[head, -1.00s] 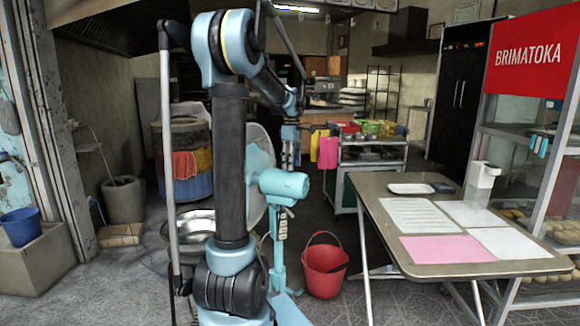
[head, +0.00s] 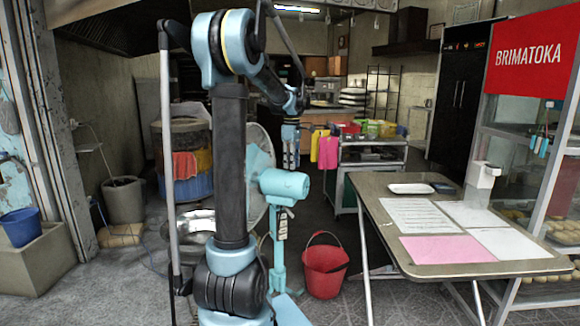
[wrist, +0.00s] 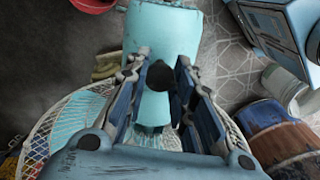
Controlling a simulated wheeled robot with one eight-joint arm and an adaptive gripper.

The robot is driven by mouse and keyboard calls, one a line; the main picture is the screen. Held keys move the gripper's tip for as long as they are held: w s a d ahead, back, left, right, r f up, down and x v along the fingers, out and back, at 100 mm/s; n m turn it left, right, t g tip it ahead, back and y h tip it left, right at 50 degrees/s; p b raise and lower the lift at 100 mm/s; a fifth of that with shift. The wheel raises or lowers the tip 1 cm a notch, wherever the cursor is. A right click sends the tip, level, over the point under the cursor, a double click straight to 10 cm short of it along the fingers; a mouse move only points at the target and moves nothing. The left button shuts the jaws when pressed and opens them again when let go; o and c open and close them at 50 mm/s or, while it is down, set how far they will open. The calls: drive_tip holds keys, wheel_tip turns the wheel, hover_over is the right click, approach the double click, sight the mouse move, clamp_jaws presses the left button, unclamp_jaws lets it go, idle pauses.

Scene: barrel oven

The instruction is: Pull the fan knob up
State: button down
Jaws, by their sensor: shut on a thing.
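The light-blue fan (head: 284,184) stands on the floor left of the table, its round grille facing left. In the wrist view its motor housing (wrist: 163,28) is at the top and the white grille (wrist: 52,125) at the lower left. The fan knob is a small dark round end (wrist: 158,76) between my fingers, above the housing. My gripper (wrist: 163,66) is shut on the knob. In the head view my gripper (head: 291,160) points down just above the fan housing. The knob is too small to make out there.
A red bucket (head: 324,268) stands right of the fan. The folding table (head: 375,190) with papers is at the right. A metal bowl (head: 195,222) sits behind my arm. A trolley (head: 395,160) stands behind the fan. Open floor lies at the front left.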

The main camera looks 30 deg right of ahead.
drive_tip(key=shift+d+r, duration=0.1)
drive_tip(key=shift+r, duration=0.05)
drive_tip(key=c, duration=1.3)
unclamp_jaws()
drive_tip(key=shift+r, duration=0.1)
wheel_tip(320, 180, up, 12)
drive_tip(key=shift+f, duration=0.1)
